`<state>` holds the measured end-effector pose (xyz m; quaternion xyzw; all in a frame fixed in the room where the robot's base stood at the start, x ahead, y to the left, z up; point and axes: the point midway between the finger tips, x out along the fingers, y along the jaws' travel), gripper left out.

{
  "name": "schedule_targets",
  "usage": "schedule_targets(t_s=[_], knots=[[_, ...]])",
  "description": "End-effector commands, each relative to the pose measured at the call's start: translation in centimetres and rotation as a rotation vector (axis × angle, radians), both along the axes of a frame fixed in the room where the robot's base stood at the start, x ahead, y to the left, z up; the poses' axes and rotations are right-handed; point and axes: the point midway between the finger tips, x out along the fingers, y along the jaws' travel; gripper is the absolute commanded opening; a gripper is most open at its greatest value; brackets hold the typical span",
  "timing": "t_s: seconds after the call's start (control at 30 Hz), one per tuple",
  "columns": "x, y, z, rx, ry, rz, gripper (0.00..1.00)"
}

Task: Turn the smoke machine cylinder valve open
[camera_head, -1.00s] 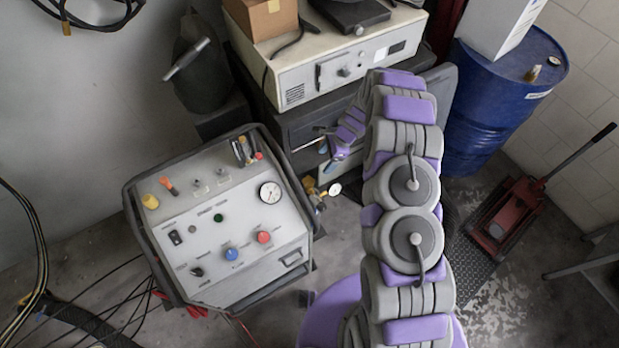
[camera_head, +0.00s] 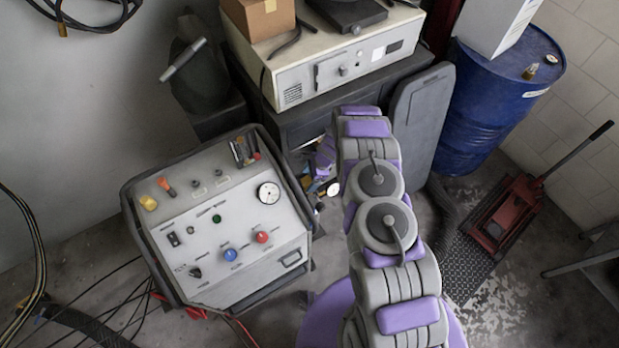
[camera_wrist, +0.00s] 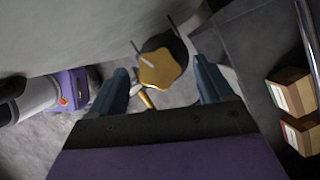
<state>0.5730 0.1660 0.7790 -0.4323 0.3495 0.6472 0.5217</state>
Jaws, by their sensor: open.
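A gold lobed valve knob (camera_wrist: 163,69) shows in the wrist view, with a dark round part behind it and a brass stem below. My gripper (camera_wrist: 160,65) is open; its blue fingers stand on either side of the knob, with visible gaps. I cannot tell how deep the knob sits between them. In the head view, a brass fitting with a small gauge (camera_head: 333,188) shows beside my arm. My gripper there is mostly hidden by my forearm, and the cylinder is not clearly visible.
A machine with a control panel (camera_head: 220,235) stands left of my arm. A dark cabinet (camera_head: 300,130) carries a beige unit (camera_head: 330,70). A blue drum (camera_head: 485,120) and a red floor jack (camera_head: 505,215) are at right. Small boxes (camera_wrist: 291,91) show in the wrist view.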

Motion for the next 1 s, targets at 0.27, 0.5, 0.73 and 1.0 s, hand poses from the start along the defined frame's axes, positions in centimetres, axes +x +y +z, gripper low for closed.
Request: schedule_targets(t_s=[0.27, 0.5, 0.73, 1.0], knots=[[0.00, 0.03, -0.07, 0.000, 0.000, 0.001, 0.79], [0.00, 0.02, -0.08, 0.000, 0.000, 0.001, 0.56], [0.05, 0.03, -0.07, 0.000, 0.000, 0.001, 0.34], [0.12, 0.03, -0.06, -0.001, -0.002, 0.008, 0.24]])
